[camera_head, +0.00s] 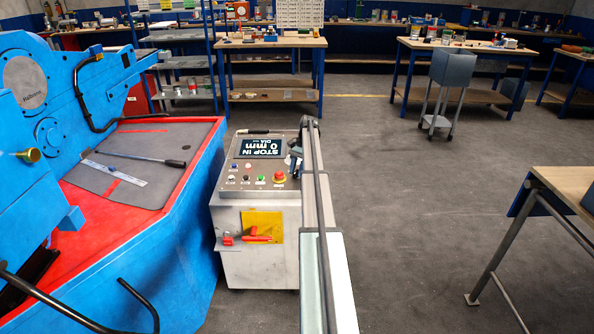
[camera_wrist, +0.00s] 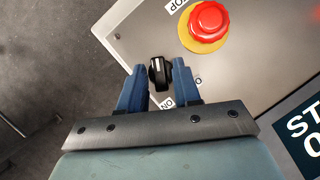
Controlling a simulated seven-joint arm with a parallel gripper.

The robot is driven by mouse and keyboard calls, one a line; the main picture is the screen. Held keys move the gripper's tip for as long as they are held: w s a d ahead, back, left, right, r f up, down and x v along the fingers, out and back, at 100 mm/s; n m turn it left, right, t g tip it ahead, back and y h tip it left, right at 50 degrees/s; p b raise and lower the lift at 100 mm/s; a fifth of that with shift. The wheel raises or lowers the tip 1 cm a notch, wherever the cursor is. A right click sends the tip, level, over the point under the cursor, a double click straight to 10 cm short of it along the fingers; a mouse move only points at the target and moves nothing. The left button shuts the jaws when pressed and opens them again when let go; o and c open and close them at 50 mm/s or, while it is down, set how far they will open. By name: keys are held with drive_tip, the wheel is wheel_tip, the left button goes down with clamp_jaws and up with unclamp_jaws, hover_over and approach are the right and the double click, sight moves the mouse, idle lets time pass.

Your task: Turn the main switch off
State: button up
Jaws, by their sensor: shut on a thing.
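A black rotary switch knob (camera_wrist: 160,74) sits on the grey control panel (camera_wrist: 135,32) in the wrist view, with an "ON" label beside it. The blue fingers of my gripper (camera_wrist: 158,68) are on either side of the knob, shut on it. In the head view my gripper (camera_head: 295,163) is at the right edge of the control panel (camera_head: 240,164), and the knob is hidden there or too small to tell. A red handle (camera_head: 258,238) on a yellow plate (camera_head: 262,221) is on the cabinet's front.
A red emergency stop button (camera_wrist: 208,22) is close to the knob; it also shows in the head view (camera_head: 279,177). A large blue machine (camera_head: 190,235) stands left of the cabinet.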

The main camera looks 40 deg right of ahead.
drive_tip(key=shift+c, duration=0.8)
drive_tip(key=n+g, duration=0.1)
drive_tip(key=n, duration=0.1)
drive_tip(key=n+g+h, duration=0.1)
drive_tip(key=n, duration=0.1)
drive_tip(key=shift+w+a+n, duration=0.1)
drive_tip(key=shift+w+n, duration=0.1)
drive_tip(key=shift+n, duration=0.2)
drive_tip(key=n+g+h, duration=0.1)
drive_tip(key=n, duration=0.2)
drive_tip(key=shift+a+h, duration=0.1)
drive_tip(key=shift+h, duration=0.2)
drive_tip(key=shift+a+n+g+h, duration=0.1)
drive_tip(key=shift+n+g+h, duration=0.55)
drive_tip(key=shift+n, duration=1.15)
drive_tip(key=o, duration=0.7)
drive_tip(key=shift+o, duration=0.2)
